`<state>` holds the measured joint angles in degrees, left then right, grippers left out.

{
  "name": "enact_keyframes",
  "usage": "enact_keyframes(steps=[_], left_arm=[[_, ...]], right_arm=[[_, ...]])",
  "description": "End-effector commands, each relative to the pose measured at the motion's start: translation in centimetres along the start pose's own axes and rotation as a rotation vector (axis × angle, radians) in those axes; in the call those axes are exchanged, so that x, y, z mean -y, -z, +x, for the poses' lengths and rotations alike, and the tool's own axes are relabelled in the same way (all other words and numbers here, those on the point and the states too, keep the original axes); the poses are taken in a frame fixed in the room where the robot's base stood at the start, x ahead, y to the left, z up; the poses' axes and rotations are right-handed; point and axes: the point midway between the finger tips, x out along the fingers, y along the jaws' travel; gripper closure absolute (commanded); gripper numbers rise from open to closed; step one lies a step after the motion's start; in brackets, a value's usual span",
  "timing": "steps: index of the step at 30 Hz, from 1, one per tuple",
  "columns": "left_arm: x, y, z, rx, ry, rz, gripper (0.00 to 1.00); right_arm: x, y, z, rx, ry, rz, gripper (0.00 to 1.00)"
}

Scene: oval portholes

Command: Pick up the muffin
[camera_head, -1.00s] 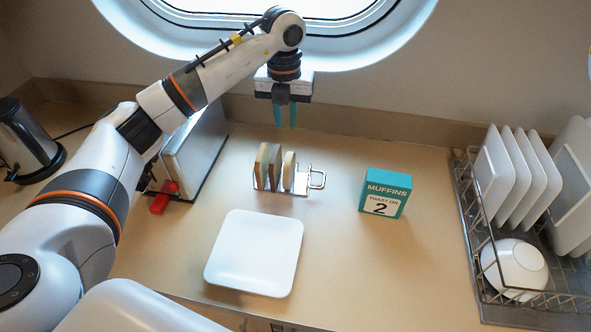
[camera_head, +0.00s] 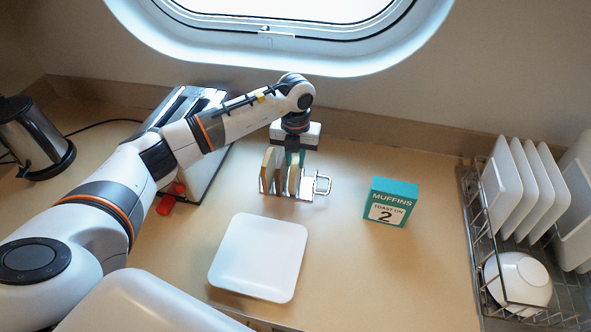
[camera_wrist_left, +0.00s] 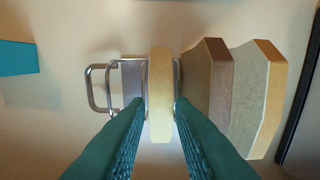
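A metal rack (camera_head: 322,184) with a loop handle on its right holds three upright slices. The pale yellow slice (camera_wrist_left: 160,95) nearest the handle is narrow and straight-edged in the left wrist view. A brown-grey slice (camera_wrist_left: 208,82) and a tan-edged grey slice (camera_wrist_left: 256,95), both with cut corners, stand beside it. None is labelled, so which is the muffin is not certain. My left gripper (camera_wrist_left: 160,108) is open, its teal fingers on either side of the pale slice with slim gaps. It shows above the rack in the head view (camera_head: 294,158). My right gripper is out of view.
A white square plate (camera_head: 258,257) lies in front of the rack. A teal muffins box (camera_head: 390,203) stands to the right, a dish rack (camera_head: 480,240) farther right. A toaster (camera_head: 205,165) with a red lever is left, partly behind my arm. A kettle (camera_head: 35,140) stands far left.

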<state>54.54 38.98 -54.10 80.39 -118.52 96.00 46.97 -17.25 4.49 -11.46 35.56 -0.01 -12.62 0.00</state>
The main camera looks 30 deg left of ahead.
Motion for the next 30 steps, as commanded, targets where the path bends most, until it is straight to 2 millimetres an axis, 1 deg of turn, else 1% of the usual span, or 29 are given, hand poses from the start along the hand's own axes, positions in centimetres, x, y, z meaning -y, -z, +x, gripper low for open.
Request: enact_keyframes(steps=[1, 3, 6, 9, 12, 13, 15, 17, 26, 30], left_arm=[[0.0, -0.1, 0.5, 0.004, 0.0, 0.0, 0.78], [0.0, 0.0, 1.4, 0.003, 0.0, 0.0, 0.78], [0.0, 0.0, 2.1, 0.001, 0.001, 0.0, 0.78], [0.0, 0.0, 2.3, -0.001, 0.0, 0.0, 0.78], [0.0, 0.0, 2.3, -0.001, 0.0, 0.001, 0.78], [0.0, 0.0, 2.3, -0.001, 0.0, 0.0, 0.8], [0.0, 0.0, 2.3, -0.001, 0.0, 0.001, 0.91], [0.0, 0.0, 2.3, -0.001, 0.0, 0.0, 1.0], [0.0, 0.1, 2.1, -0.002, -0.001, 0.0, 1.0], [0.0, 0.1, 0.6, -0.005, -0.003, 0.002, 1.0]], right_arm=[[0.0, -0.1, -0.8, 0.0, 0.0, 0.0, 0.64], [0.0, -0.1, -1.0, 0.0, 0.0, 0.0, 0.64], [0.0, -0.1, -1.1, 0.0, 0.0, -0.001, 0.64], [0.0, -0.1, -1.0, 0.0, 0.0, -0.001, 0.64], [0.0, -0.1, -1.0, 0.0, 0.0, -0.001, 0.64], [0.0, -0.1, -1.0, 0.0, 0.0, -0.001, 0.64], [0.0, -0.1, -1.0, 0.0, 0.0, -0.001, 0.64], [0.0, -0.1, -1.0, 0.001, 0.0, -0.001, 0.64], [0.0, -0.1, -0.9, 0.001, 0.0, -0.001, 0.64], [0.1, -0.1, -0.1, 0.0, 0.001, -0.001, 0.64]])
